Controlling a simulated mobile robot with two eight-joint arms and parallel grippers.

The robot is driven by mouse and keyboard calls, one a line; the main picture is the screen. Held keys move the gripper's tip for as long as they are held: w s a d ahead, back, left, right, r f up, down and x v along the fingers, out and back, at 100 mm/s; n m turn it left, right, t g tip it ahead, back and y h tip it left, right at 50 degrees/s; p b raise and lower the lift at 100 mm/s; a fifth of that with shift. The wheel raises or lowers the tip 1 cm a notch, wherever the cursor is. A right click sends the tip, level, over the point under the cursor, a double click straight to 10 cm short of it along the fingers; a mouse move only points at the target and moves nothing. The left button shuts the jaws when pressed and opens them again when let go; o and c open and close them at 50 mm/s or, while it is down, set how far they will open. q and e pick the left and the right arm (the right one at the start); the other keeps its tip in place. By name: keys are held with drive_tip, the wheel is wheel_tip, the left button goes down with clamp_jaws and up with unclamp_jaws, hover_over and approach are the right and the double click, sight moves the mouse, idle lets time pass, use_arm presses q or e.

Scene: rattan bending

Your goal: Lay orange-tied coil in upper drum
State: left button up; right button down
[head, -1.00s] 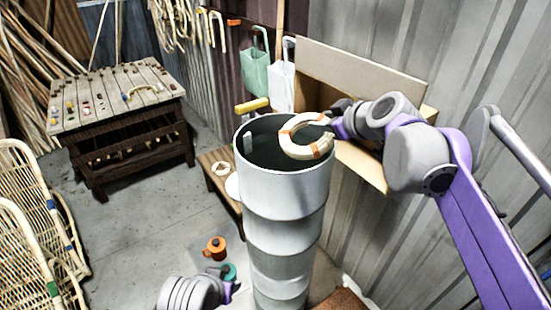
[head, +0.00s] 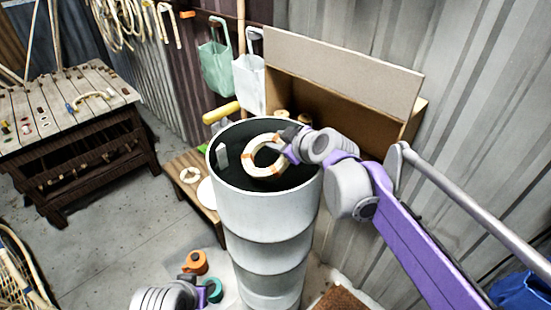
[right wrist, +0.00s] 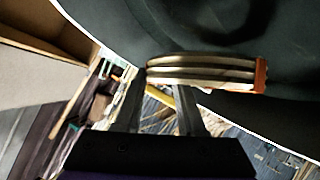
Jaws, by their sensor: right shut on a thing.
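The pale coil with orange ties (head: 254,163) is in my right gripper (head: 287,146), at the mouth of the upper drum (head: 265,203). The right gripper is shut on the coil's right side. The coil appears within the drum's rim; how far below it is hard to tell. In the right wrist view the coil (right wrist: 205,71) lies across the ends of the fingers (right wrist: 155,95), with an orange tie at its right end and the dark drum interior behind. My left gripper (head: 193,284) is low at the bottom of the head view, near the drum stack; its jaws are unclear.
An open cardboard box (head: 343,75) stands right behind the drum. A low wooden bench (head: 205,207) with a small pale ring (head: 189,175) is at its left. Orange (head: 195,262) and teal (head: 212,290) rolls lie on the floor. A slatted workbench (head: 60,115) stands far left.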

drive_tip(key=shift+f, duration=2.2)
drive_tip(key=shift+w, duration=0.1)
